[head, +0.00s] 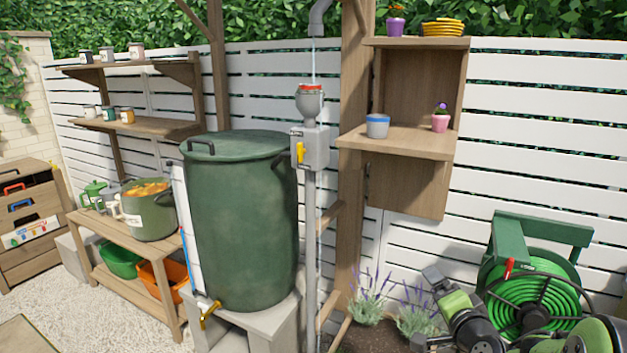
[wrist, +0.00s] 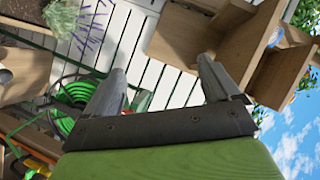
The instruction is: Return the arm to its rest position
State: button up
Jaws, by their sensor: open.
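My gripper (wrist: 161,68) is open in the wrist view, its two grey fingers spread apart with nothing between them. Behind the fingers are the white slat fence (wrist: 150,35) and part of the wooden wall shelf (wrist: 185,38). In the head view my arm, with green and dark links, is folded into the lower right corner. My gripper there (head: 428,308) is in front of the planting bed and touches nothing that I can see.
A green hose reel (head: 537,300) stands behind my arm at right. Lavender (head: 370,296) grows left of it. A green water barrel (head: 240,225) stands on blocks at centre left. The wall shelf (head: 400,143) holds a blue-rimmed pot (head: 377,127) and a pink flowerpot (head: 440,123).

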jog(key=s+a+r+n+g+y+p, duration=0.1)
jog(key=s+a+r+n+g, duration=0.1)
jog(key=s+a+n, duration=0.3)
jog(key=s+a+r+n+g+y+p, duration=0.1)
jog(key=s+a+r+n+g+y, duration=0.15)
jog(key=a, duration=0.45)
jog(key=s+a+r+n+g+h+p, duration=0.1)
jog(key=s+n+g, duration=0.1)
jog(key=s, duration=0.8)
jog(key=s+a+r+n+g+h+p, duration=0.1)
jog(key=s+a+n+g+p, duration=0.1)
jog(key=s, duration=0.9)
jog(key=shift+n+g, duration=0.45)
jog(key=shift+n, duration=0.5)
jog(key=shift+s+a+r, duration=0.1)
jog(key=shift+r, duration=0.05)
